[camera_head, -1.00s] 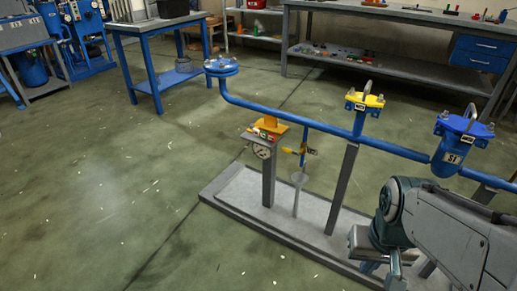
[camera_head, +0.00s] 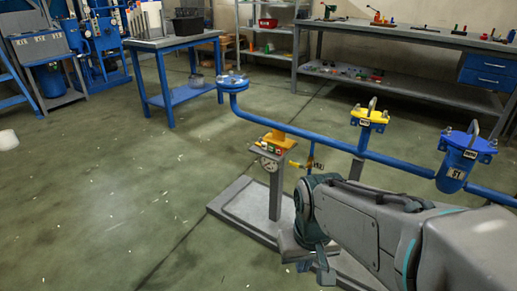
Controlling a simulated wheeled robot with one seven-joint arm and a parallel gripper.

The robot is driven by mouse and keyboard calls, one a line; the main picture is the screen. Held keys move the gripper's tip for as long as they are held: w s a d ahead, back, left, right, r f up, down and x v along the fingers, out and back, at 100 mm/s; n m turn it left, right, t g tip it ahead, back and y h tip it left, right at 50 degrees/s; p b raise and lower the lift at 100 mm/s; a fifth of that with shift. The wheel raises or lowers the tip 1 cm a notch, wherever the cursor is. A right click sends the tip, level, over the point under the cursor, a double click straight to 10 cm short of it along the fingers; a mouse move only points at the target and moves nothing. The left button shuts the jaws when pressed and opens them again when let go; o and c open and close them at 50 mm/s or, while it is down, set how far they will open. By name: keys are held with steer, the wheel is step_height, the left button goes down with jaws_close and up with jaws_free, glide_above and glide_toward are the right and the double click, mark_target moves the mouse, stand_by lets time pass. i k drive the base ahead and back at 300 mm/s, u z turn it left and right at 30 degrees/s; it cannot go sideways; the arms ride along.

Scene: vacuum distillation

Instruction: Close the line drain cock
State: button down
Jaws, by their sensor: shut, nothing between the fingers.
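The line drain cock (camera_head: 311,158) is on a thin blue branch hanging below the blue pipe. A small yellow handle (camera_head: 299,165) points left from it and a tag (camera_head: 319,166) hangs at its right. The handle's exact angle is too small to tell. My gripper (camera_head: 322,273) is shut and empty, pointing down over the grey base plate. It is lower in the picture than the cock and apart from it. My wrist covers the area just below the cock.
The blue pipe (camera_head: 290,128) runs from a flanged end (camera_head: 232,82) to a blue strainer (camera_head: 457,165). A yellow-topped fitting (camera_head: 369,118) stands between.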

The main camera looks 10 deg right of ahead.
mark_target(296, 165)
steer(key=z, duration=0.15)
steer(key=i, duration=0.6)
steer(key=z, duration=0.7)
steer(key=i, duration=0.35)
steer(key=z, duration=0.4)
